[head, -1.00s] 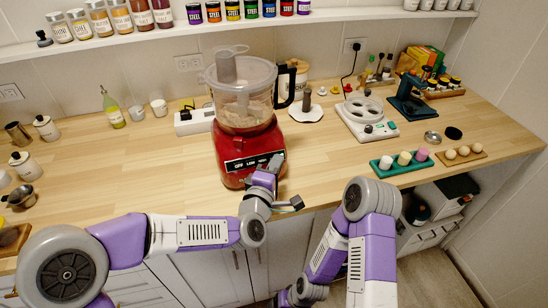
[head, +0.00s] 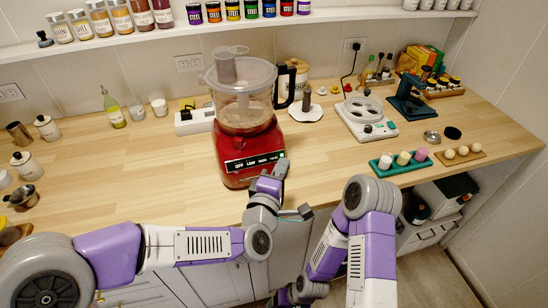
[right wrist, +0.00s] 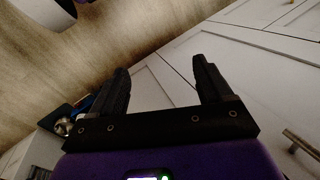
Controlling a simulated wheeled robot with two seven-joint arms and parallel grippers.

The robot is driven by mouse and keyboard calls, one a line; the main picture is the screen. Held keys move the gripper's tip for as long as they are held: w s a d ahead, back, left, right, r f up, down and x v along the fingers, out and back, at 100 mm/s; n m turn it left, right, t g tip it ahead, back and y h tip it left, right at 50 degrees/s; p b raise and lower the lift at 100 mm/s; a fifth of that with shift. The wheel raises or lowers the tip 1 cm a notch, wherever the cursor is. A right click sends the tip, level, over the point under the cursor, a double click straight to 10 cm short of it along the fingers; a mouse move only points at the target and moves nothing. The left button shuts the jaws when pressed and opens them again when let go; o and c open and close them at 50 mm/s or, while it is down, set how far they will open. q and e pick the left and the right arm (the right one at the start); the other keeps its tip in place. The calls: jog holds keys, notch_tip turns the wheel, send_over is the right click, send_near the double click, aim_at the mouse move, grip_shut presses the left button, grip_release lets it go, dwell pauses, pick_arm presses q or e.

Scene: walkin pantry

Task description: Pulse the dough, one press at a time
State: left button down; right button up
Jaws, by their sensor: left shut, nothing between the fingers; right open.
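The red food processor (head: 244,162) stands upright on the wooden counter, with a dark button panel (head: 254,161) along its lower front. Its clear bowl (head: 244,112) has a lid with a feed tube and holds pale dough (head: 243,118). My left gripper (head: 281,168) is shut and empty, just in front of the right end of the button panel. I cannot tell whether its tip touches the panel. My right gripper (right wrist: 163,83) is open and empty in the right wrist view, low in front of the cabinet doors.
A shelf of jars (head: 130,30) runs above. White cabinets (right wrist: 165,75) are below.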

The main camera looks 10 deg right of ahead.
jog(key=shift+c, duration=0.2)
grip_shut()
dwell(1.4)
